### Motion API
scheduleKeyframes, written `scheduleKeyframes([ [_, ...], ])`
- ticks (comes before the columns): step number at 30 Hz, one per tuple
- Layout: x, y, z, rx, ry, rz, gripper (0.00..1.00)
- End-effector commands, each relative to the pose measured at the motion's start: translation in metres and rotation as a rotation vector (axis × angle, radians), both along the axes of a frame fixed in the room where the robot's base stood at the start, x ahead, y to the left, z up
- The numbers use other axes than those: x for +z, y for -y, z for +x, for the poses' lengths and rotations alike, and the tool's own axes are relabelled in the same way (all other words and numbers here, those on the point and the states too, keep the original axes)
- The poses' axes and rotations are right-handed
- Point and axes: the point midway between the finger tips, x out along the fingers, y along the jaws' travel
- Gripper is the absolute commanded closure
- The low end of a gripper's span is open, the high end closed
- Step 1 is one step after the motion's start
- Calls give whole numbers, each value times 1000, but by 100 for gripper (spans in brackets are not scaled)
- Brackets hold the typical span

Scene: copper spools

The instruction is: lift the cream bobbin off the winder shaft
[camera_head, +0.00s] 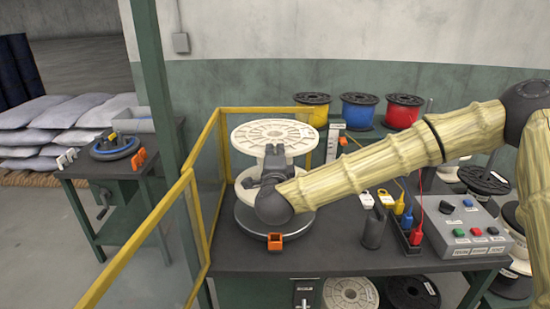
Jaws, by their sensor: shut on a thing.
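The cream bobbin (250,137) stands upright over the round grey winder plate (247,220) on the dark bench. Its wide top flange shows clearly, and part of its lower flange shows at the left. My gripper (275,160) is at the near side of the bobbin, below the front edge of the top flange, and is shut on it. My wrist and gripper hide the bobbin's core and much of its lower flange. The winder shaft cannot be made out. I cannot tell whether the lower flange touches the plate.
A yellow guard frame (150,240) and a green post (158,90) stand left of the winder. An orange block (275,241) sits at the plate's front. Coloured spools (359,110) line the back shelf.

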Motion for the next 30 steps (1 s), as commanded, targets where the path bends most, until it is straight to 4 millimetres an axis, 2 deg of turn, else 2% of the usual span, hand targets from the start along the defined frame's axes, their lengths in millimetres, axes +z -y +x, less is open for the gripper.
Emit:
scheduleKeyframes([
  [1, 10, 0, 0, 0, 5, 1, 100],
  [30, 87, 0, 0, 0, 5, 2, 100],
])
